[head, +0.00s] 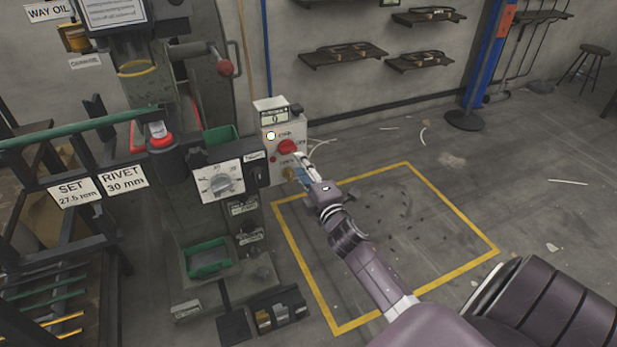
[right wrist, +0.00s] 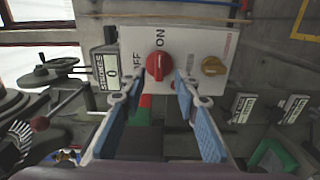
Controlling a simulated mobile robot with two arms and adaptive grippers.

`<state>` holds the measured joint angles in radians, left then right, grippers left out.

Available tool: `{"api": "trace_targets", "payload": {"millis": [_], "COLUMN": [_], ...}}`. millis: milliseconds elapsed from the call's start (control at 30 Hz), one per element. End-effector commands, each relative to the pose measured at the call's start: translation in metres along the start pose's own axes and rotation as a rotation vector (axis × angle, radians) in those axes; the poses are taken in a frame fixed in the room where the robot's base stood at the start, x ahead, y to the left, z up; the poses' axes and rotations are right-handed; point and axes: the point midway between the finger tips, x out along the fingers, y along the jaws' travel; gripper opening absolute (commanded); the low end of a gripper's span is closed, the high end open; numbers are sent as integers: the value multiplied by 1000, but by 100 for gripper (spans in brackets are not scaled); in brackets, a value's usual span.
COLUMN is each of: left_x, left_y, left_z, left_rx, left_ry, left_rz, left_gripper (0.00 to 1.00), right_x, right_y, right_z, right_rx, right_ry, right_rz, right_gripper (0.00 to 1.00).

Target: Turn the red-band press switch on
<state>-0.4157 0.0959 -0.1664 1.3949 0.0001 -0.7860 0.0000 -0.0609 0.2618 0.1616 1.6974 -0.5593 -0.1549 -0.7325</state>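The switch is a red rotary knob (head: 287,147) on a pale control box (head: 284,126) beside the press column. In the right wrist view the red knob (right wrist: 159,67) sits between the finger tips and the label ON, with OFF to its left. Which label it points to is hard to tell. My right gripper (head: 303,166) is just below and right of the knob in the head view. In the right wrist view the right gripper (right wrist: 157,90) is open and empty, its fingers spread before the knob. A red ring (head: 161,141) shows on the press. My left gripper is out of view.
A yellow-brown knob (right wrist: 213,66) is beside the switch. A counter (right wrist: 111,72) reading 0 is on the box. A timer dial (head: 219,183) stands left of the box.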

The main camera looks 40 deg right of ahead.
Motion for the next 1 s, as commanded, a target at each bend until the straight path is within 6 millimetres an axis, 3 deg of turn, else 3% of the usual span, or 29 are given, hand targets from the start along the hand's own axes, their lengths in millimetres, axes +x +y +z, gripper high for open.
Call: {"api": "trace_targets", "payload": {"millis": [100, 333, 1000], "left_x": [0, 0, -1], "left_y": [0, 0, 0], "left_z": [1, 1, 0], "left_rx": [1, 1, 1], "left_ry": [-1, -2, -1], "left_rz": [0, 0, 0], "left_gripper": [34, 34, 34], "right_x": [-23, -48, -52], "right_y": [-1, 0, -1], "right_z": [0, 0, 0], "right_rx": [0, 2, 7], "right_ry": [0, 0, -3], "right_rz": [-2, -1, -4], "right_gripper": [29, 29, 29]}}
